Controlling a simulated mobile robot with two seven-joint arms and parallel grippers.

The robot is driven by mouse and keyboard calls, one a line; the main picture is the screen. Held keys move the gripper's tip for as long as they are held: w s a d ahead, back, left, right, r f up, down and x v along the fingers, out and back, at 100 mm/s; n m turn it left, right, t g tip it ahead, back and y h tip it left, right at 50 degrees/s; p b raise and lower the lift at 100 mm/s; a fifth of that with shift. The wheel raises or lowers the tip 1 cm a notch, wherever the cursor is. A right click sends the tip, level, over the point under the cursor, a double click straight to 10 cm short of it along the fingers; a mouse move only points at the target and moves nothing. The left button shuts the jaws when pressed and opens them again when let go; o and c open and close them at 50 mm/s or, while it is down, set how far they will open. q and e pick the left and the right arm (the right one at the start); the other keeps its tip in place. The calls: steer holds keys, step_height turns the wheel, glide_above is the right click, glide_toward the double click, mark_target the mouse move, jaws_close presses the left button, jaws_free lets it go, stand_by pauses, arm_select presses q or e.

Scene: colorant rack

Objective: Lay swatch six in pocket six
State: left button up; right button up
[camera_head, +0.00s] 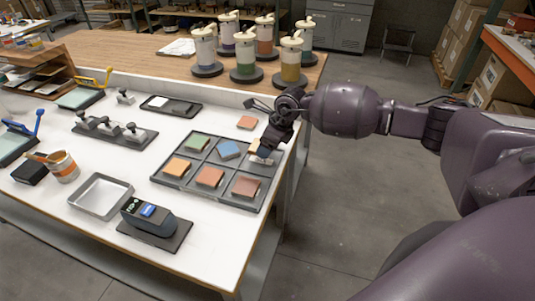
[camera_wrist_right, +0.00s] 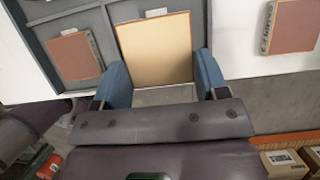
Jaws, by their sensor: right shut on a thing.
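My right gripper (camera_head: 265,149) is shut on a tan swatch (camera_wrist_right: 155,50), held between its two blue fingers in the right wrist view. The held swatch is over the far right pocket of the grey six-pocket tray (camera_head: 206,207). I cannot tell whether it touches the pocket floor. In the other pockets lie a green swatch (camera_head: 197,142), a blue swatch (camera_head: 228,149) that sits turned, an amber swatch (camera_head: 177,166), an orange swatch (camera_head: 210,177) and a red-brown swatch (camera_head: 245,187). No swatch number is readable. My left gripper is not in view.
A loose orange-brown swatch (camera_head: 247,122) lies on the white table beyond the tray. An empty metal tray (camera_head: 101,213) and a dark handheld device (camera_head: 150,217) stand at the front left. Several pump canisters (camera_head: 245,65) stand on the wooden bench behind. The table's right edge is close.

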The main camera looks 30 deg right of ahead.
mark_target(267, 162)
steer(key=shift+f, duration=2.15)
steer(key=shift+f, duration=0.1)
steer(key=o, duration=1)
steer(key=shift+c, duration=0.2)
steer(key=v, duration=1.2)
